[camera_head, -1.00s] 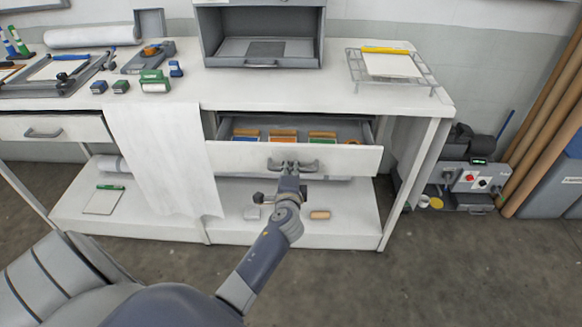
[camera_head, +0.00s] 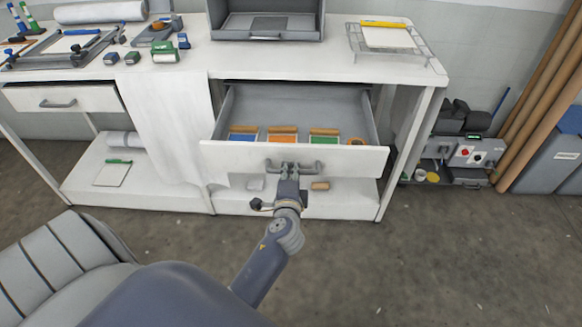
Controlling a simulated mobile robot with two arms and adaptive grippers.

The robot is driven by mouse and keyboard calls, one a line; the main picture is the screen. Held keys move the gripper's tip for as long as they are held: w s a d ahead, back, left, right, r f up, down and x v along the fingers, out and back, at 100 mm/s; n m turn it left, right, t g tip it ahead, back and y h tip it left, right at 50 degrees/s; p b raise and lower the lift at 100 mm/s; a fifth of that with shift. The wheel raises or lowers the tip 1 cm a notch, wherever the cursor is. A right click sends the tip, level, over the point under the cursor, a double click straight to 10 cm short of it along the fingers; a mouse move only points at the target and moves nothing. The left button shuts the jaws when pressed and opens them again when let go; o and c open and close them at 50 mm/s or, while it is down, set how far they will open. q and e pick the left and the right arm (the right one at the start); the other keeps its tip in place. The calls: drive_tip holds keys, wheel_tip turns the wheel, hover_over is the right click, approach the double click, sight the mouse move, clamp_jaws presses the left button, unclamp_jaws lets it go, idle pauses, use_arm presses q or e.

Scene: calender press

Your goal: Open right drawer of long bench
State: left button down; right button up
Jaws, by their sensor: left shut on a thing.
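The long white bench (camera_head: 290,65) stands across the view. Its right drawer (camera_head: 350,158) is pulled well out, and its grey inside shows. Several colored blocks with wooden tops (camera_head: 283,135) and an orange ring lie near the front of the drawer. My left gripper (camera_head: 290,167) is shut on the grey bar handle (camera_head: 312,167) at the middle of the drawer front. My right gripper is not in view.
The left drawer (camera_head: 85,98) looks shut or nearly so. White cloth or paper (camera_head: 165,130) hangs between the drawers. A lower shelf (camera_head: 150,185) holds small items. A machine (camera_head: 468,153) and brown tubes (camera_head: 540,95) stand right. The floor in front is clear.

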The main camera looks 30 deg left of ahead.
use_arm(q)
drive_tip(key=c, duration=1.7)
unclamp_jaws()
drive_tip(key=shift+s+d, duration=0.1)
drive_tip(key=v, duration=0.7)
drive_tip(key=shift+s+d, duration=0.1)
drive_tip(key=shift+s, duration=0.1)
